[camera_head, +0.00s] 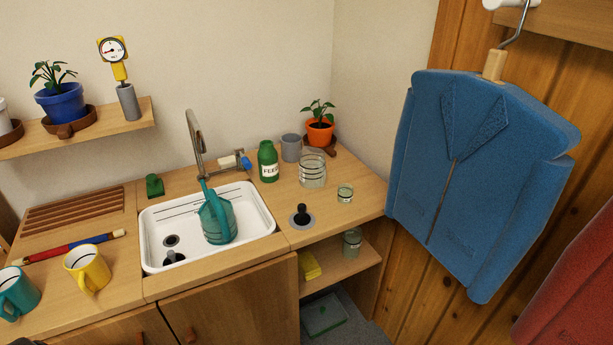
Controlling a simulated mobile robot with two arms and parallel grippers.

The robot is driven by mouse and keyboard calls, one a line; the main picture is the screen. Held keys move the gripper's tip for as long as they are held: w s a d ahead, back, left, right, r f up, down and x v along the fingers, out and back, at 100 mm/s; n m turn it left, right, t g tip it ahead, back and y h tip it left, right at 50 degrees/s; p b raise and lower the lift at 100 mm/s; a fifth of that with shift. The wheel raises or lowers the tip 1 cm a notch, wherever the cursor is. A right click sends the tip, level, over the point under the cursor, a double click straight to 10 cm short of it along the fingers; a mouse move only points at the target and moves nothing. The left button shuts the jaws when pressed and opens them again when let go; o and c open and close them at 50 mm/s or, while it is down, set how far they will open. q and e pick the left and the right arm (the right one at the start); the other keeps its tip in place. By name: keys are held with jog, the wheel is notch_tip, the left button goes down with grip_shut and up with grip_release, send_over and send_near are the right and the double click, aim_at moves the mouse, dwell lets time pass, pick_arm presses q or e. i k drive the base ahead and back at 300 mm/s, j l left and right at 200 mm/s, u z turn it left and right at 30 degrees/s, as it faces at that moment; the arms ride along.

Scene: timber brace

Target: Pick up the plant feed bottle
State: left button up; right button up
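The plant feed bottle (268,153) is green with a white label reading "FEED". It stands upright on the wooden counter behind the sink's right side, close to the back wall. A grey cup (291,148) stands just to its right, and a glass jar (313,171) with dark bands stands to its front right. The bottle's front is in plain view.
A teal watering can (217,219) sits in the white sink (264,221), under the tap (194,139). A blue jacket (470,180) hangs at right.

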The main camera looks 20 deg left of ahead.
aim_at(267, 155)
jog(key=i+u, duration=0.85)
jog(key=u, duration=0.15)
